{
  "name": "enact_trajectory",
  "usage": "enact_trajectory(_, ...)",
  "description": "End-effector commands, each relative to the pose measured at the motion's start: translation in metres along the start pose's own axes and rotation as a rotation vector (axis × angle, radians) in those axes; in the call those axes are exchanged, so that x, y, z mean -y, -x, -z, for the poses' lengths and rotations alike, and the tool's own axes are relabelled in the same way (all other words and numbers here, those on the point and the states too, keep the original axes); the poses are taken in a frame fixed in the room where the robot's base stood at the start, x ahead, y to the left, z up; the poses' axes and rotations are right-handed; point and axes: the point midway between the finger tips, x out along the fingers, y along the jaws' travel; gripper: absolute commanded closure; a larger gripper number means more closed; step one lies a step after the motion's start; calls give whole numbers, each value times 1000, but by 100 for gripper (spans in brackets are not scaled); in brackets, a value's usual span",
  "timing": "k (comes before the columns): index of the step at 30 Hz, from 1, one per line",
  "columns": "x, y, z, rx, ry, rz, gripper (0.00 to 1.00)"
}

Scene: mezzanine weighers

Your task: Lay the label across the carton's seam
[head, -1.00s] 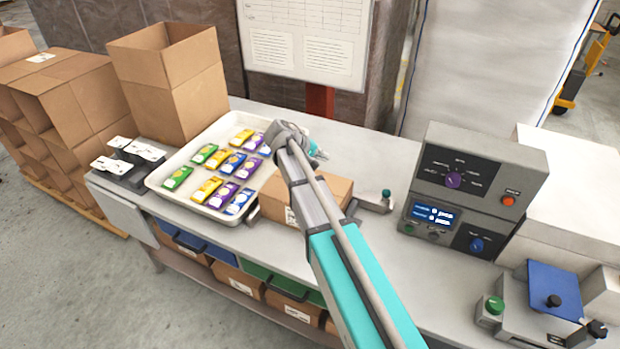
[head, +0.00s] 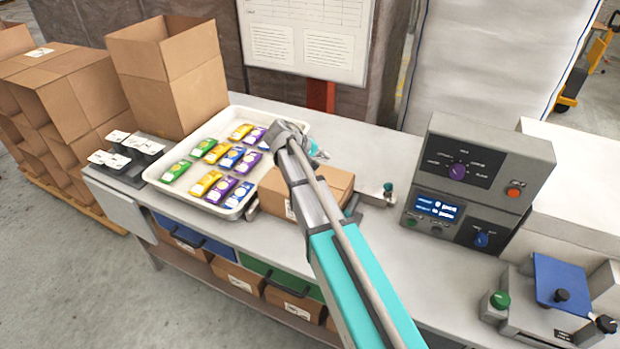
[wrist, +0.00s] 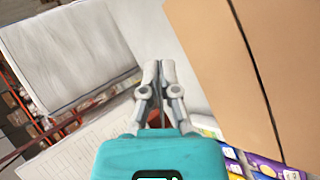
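A closed brown carton (head: 338,187) lies on the bench, partly hidden behind my arm. In the wrist view a brown carton face (wrist: 225,60) with a dark straight seam fills the upper right. White labels (head: 118,137) show on a dark holder (head: 118,172) at the bench's left end; I cannot tell which one the task means. My gripper (wrist: 159,68) has its two fingers close together, with only a thin dark line between them and no label visible there. In the head view it is mostly hidden behind my wrist, near the carton's far side.
A white tray (head: 168,193) of coloured packets stands left of the carton. A tall open box (head: 175,85) is behind it. A grey control unit (head: 470,180) and a blue-topped device (head: 560,283) stand to the right.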

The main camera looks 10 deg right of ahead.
Motion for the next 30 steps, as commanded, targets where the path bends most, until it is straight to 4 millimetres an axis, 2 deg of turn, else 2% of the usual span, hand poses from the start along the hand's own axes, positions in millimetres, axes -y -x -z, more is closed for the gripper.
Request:
enact_trajectory(18,38,-33,0,1,-1,0,100)
enact_trajectory(30,51,-44,0,1,-1,0,100)
